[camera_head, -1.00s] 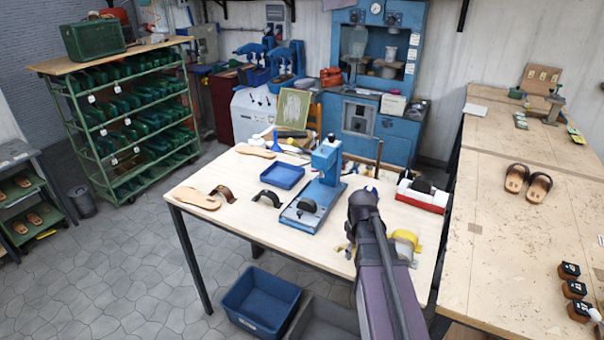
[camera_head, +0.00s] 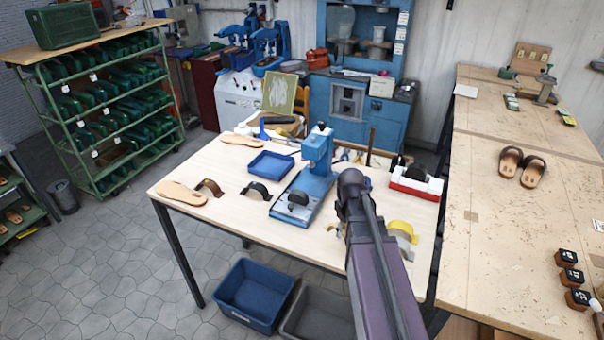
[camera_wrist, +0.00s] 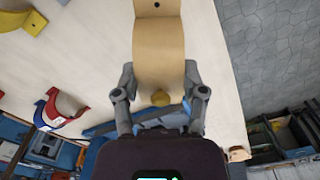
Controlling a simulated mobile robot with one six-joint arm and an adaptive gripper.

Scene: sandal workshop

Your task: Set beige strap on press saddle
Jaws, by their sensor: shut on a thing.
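In the wrist view, a beige strap (camera_wrist: 158,45), broad and curved with a small dark hole near its far end, lies between the fingers of my gripper (camera_wrist: 158,72), which is shut on it. In the head view, my arm hides the gripper and this strap. The blue press (camera_head: 318,160) stands on the table just left of my arm's end. A dark rounded saddle (camera_head: 298,198) sits on its base, with no strap visible over it. I cannot tell the exact gap between the held strap and the saddle.
On the table (camera_head: 232,228) are a black strap (camera_head: 256,190), a brown strap (camera_head: 210,187), soles (camera_head: 181,193), a blue tray (camera_head: 271,164) and a red-and-white holder (camera_head: 416,183). A yellow strap (camera_head: 403,228) lies right of my arm. Bins (camera_head: 254,293) stand below the front edge.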

